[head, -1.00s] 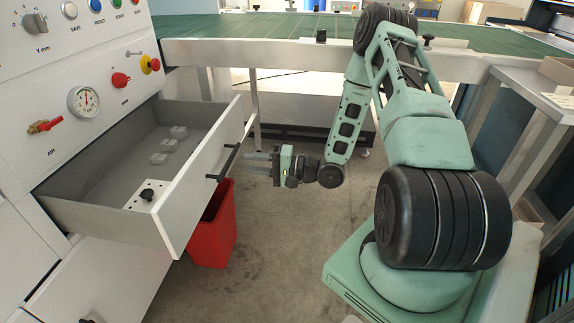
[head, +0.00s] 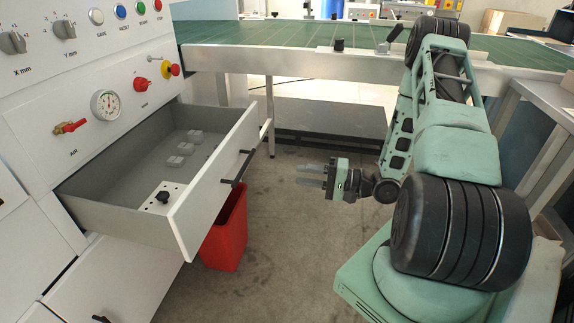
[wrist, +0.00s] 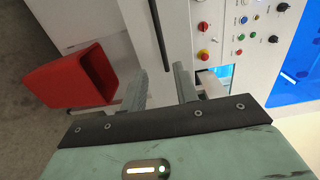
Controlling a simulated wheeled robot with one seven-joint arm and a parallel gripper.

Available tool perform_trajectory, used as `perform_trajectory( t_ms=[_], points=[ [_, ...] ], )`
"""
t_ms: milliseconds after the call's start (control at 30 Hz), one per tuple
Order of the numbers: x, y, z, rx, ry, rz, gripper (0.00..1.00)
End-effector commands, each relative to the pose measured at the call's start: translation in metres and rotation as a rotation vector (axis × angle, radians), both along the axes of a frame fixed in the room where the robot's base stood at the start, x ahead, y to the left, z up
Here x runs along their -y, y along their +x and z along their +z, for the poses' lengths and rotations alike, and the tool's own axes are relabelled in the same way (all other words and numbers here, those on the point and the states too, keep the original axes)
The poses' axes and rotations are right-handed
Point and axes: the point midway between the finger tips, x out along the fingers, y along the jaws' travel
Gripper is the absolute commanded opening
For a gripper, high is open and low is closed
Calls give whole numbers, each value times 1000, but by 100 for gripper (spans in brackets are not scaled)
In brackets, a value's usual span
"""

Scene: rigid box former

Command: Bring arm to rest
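My gripper (head: 310,175) is in the middle of the head view, held in the air over the floor, right of the open drawer (head: 215,190) and clear of its handle (head: 237,168). Its two grey fingers point left and stand apart with nothing between them. In the wrist view the fingers (wrist: 158,85) also show a wide gap, with the drawer front and its dark handle (wrist: 160,35) beyond. My arm is bent, reaching up from the base on the right and down to the gripper.
The drawer holds several small clear pieces (head: 185,148) and a white plate with a black knob (head: 163,196). A red bin (head: 228,232) stands on the floor below. The control panel (head: 90,70) is at left, a green-topped table (head: 290,32) behind, and a grey side bench (head: 545,95) at right.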

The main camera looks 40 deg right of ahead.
Motion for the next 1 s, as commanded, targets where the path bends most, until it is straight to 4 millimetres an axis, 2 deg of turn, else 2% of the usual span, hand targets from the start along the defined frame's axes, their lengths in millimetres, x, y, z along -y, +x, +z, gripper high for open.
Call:
perform_trajectory(
  t_ms=[267,367,467,567,700,867,1000],
  points=[
    [0,1,0,-2,-10,1,30],
    [-2,11,-1,-20,-101,2,30],
    [-5,31,-4,-63,-311,7,30],
    [-7,54,-4,-124,-600,19,30],
    [-7,72,11,-217,-979,49,30],
    [-20,67,45,-337,-1302,114,30],
    [-47,41,78,-441,-1466,213,30]
  ],
)
